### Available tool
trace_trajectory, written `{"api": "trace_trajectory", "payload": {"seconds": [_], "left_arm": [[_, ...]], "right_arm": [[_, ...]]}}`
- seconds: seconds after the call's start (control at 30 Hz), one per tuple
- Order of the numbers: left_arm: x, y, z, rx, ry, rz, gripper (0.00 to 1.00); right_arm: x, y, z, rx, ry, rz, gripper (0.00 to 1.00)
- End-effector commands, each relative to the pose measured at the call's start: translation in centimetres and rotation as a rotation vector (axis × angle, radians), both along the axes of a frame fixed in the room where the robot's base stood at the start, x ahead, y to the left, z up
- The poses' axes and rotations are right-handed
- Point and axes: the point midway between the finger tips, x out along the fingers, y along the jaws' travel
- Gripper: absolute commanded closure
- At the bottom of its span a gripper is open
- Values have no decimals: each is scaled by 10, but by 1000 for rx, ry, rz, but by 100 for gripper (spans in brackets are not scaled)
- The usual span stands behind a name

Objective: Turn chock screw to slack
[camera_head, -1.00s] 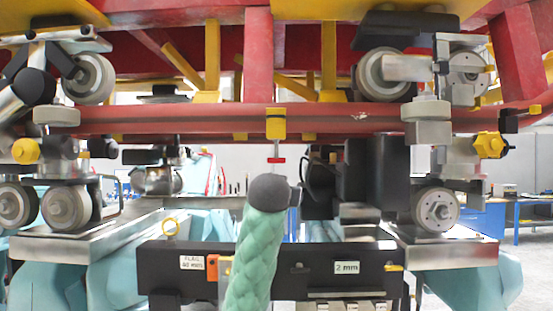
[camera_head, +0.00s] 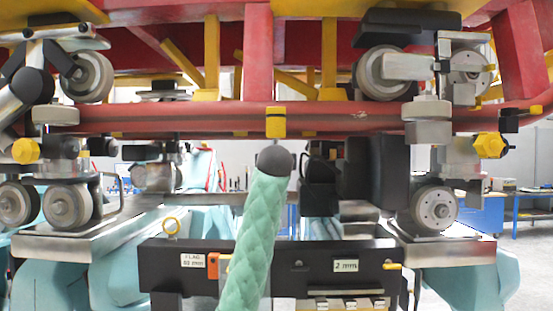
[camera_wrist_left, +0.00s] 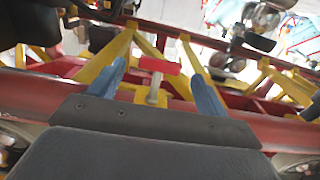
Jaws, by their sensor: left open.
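The chock screw shows in the left wrist view as a red crossbar handle (camera_wrist_left: 160,66) on a short metal shaft. It stands by a yellow bracket on the red beam (camera_wrist_left: 60,92). My left gripper (camera_wrist_left: 158,72) is open, with one blue finger on each side of the handle. I cannot tell whether they touch it. In the head view my left arm's green sleeve rises from below, and its dark end sits just under the yellow block (camera_head: 276,122). The red handle is hidden there. My right gripper is not in view.
Wheel assemblies flank the middle: a left wheel (camera_head: 66,208) and a right wheel (camera_head: 435,209) rest on metal rails. A black crossbar (camera_head: 320,262) with a "2 mm" label lies low in front. The red beam runs overhead. Blue workbenches stand far right.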

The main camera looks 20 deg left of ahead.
Motion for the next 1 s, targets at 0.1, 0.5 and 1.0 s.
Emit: {"api": "trace_trajectory", "payload": {"seconds": [0.1, 0.5, 1.0], "left_arm": [[13, 4, 3, 0, 3, 1, 24], [57, 17, 2, 0, 1, 1, 24], [61, 18, -1, 0, 1, 0, 43]], "right_arm": [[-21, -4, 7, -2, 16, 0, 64], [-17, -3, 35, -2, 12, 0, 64], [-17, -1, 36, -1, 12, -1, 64]]}}
